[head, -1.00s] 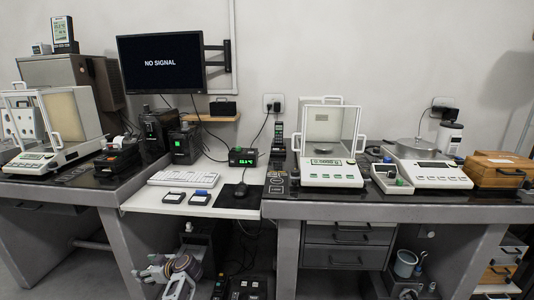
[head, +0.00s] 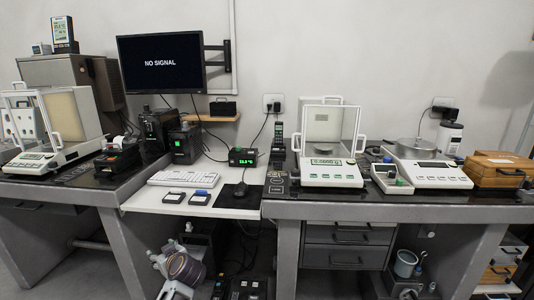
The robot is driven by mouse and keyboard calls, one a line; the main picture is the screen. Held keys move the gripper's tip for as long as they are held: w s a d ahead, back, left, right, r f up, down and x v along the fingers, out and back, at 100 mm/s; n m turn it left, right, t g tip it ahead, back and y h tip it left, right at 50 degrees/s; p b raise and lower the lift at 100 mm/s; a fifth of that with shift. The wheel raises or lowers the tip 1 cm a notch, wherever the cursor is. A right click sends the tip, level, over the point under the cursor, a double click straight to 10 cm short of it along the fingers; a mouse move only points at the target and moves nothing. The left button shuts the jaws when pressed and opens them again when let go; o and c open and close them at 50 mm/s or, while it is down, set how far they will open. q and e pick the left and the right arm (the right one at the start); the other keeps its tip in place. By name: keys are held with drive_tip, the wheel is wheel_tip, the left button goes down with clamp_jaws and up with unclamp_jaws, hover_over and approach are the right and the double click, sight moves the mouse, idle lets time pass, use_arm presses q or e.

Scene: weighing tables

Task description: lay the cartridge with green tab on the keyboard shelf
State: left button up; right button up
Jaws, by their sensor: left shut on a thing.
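The keyboard shelf (head: 150,205) is the light surface between the two dark benches. Its white keyboard (head: 184,179) lies at the back. Two small dark cartridges lie flat in front of the keyboard: a left one (head: 173,197) with a pale label and a right one (head: 200,197) with a blue tab. My left gripper (head: 186,268) is low, below the shelf's front edge and partly cut off by the picture's bottom. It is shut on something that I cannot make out. No green tab shows clearly.
A black mouse (head: 240,189) and mat occupy the shelf's right part. A green-lit display box (head: 243,156) stands behind. The shelf's front left strip is clear. Several small items sit in a dark tray (head: 247,296) below. Balances stand on both benches.

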use_arm(q)
drive_tip(key=s+d+r+m+t+h, duration=0.1)
drive_tip(key=s+d+r+m+h, duration=0.1)
drive_tip(key=d, duration=0.5)
drive_tip(key=s+d+r+m+t+h, duration=0.2)
drive_tip(key=s+d+r+m+h, duration=0.1)
drive_tip(key=s+d+r+m, duration=0.1)
drive_tip(key=s+d+r, duration=0.1)
drive_tip(key=d+r, duration=0.1)
drive_tip(key=shift+s+d+h, duration=0.3)
drive_tip(key=shift+d, duration=0.1)
drive_tip(key=shift+w+a+t, duration=0.1)
drive_tip(key=shift+w+t, duration=0.05)
drive_tip(key=shift+t, duration=0.15)
